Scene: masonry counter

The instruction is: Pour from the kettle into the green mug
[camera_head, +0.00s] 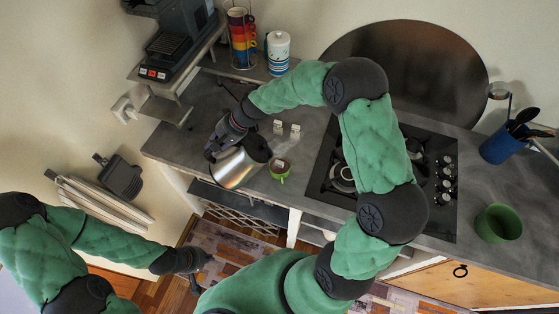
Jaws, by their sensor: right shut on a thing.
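The silver kettle (236,169) with its dark top is at the left front part of the counter. My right gripper (217,148) is shut on the kettle at its handle side, and the fingers are partly hidden. The kettle looks tilted, but I cannot tell how far it is above the counter. The small light-green mug (280,175) stands just right of the kettle, near the counter's front edge, with a pale tag at its rim. No stream of liquid is visible. My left gripper (204,270) is open and empty, low over the floor in front of the counter.
Small white tags (287,127) show behind the mug. A black hob (325,185) lies to the right, partly under my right arm. A larger dark-green pot (498,223) and a blue utensil holder (501,147) stand farther right. A coffee machine (178,45) and stacked cups (239,35) are at the back left.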

